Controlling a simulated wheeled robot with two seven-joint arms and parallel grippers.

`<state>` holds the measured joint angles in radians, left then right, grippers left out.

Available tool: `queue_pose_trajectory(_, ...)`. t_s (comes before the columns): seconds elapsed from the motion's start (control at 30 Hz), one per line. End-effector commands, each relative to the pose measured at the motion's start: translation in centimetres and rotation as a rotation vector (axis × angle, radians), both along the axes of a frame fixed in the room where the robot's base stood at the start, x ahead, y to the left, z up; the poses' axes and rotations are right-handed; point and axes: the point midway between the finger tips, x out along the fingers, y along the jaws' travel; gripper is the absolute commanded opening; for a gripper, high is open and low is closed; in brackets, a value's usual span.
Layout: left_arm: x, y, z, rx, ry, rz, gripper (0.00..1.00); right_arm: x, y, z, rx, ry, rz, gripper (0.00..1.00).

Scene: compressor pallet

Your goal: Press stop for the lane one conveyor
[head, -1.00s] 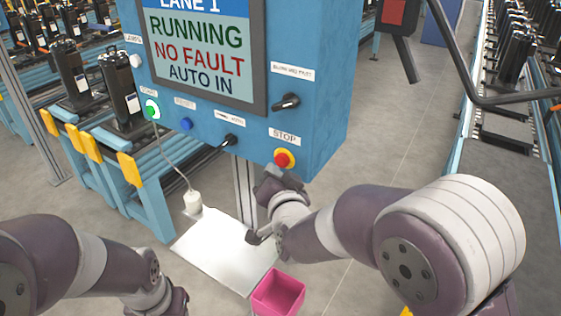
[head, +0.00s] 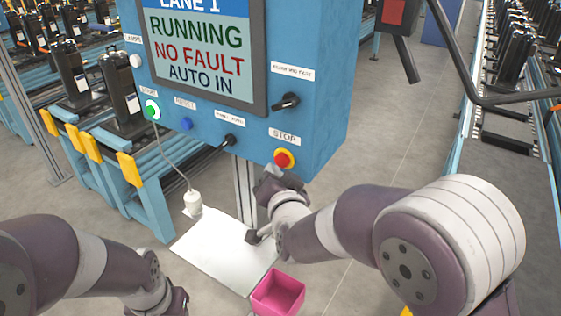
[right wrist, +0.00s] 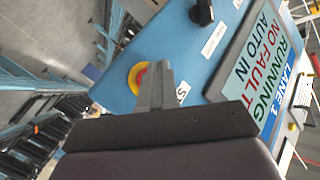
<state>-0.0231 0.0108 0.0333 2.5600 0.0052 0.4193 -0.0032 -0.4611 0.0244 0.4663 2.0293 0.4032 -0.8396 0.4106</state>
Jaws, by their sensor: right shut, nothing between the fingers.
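The red stop button (head: 284,159) with its yellow collar sits low on the right of the blue control panel (head: 330,110), under a STOP label. The screen (head: 200,50) reads LANE 1, RUNNING, NO FAULT, AUTO IN. My right gripper (head: 270,180) is shut and empty, just below the button in the head view. In the right wrist view its closed fingers (right wrist: 156,82) overlap the edge of the button (right wrist: 137,78); I cannot tell whether they touch it. My left arm shows at lower left; its gripper is outside the view.
The panel also has a green start button (head: 152,110), a blue reset button (head: 186,124) and black switches (head: 285,102). A pink bin (head: 277,292) stands below by a pale plate (head: 215,250). Conveyors with black units (head: 513,55) run on both sides.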

Motion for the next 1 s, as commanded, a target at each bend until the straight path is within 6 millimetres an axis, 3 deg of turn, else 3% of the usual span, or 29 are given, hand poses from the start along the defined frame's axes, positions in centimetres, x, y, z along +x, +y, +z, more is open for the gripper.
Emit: queue_pose_trajectory(1.0, 0.00, 0.00, -1.04, 0.000, 0.000, 0.000, 0.43, 1.03, -0.73, -0.01, 0.001, -0.001, -0.001, 0.00)
